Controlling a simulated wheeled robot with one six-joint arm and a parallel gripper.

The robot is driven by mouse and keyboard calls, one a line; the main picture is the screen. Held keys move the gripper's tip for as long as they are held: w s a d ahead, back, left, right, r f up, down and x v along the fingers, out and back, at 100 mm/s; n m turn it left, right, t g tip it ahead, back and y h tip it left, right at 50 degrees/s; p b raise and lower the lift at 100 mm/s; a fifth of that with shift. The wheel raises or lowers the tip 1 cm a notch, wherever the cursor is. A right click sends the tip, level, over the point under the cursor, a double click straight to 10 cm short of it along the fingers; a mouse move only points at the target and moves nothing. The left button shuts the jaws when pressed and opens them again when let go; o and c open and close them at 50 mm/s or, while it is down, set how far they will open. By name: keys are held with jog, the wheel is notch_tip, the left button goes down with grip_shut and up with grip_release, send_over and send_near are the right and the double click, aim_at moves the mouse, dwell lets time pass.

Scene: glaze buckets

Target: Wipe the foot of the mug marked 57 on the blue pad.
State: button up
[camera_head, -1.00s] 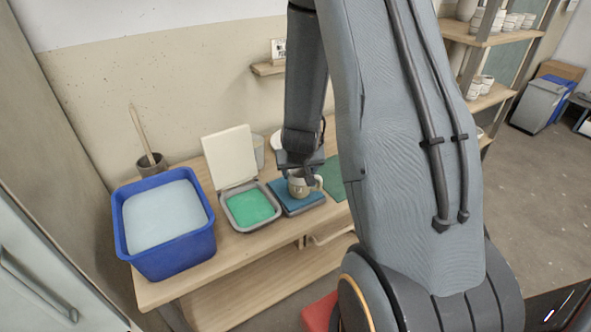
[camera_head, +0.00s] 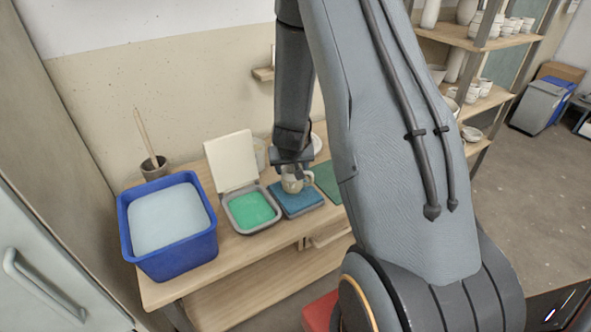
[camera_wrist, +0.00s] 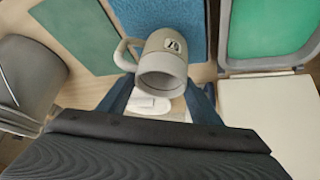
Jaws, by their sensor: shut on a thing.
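The mug (camera_head: 293,184) is pale grey-beige with a side handle, and a dark mark on its wall shows in the wrist view (camera_wrist: 165,62), too small to read surely. My gripper (camera_head: 293,168) is shut on the mug from above. Its dark fingers (camera_wrist: 160,100) are partly visible in the wrist view. The pad also shows behind the mug in the wrist view (camera_wrist: 190,12). The foot is hidden in the wrist view; I cannot tell whether it touches the pad.
A grey tray (camera_head: 231,222) with green content and its raised pale lid (camera_head: 230,160) stands left of the pad. A blue tub (camera_head: 170,261) of pale liquid is farther left. A green mat (camera_head: 328,178) lies right. A pot (camera_head: 153,170) with a stick stands behind the tub.

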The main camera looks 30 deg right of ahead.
jog(key=shift+w+p, duration=0.5)
jog(key=shift+w, duration=0.35)
jog(key=shift+s+d+b, duration=0.1)
jog(key=shift+s+b, duration=0.55)
jog(key=shift+s, duration=2.85)
notch_tip(320, 180, up, 7)
jog(key=p, duration=0.6)
jog(key=shift+p, duration=0.3)
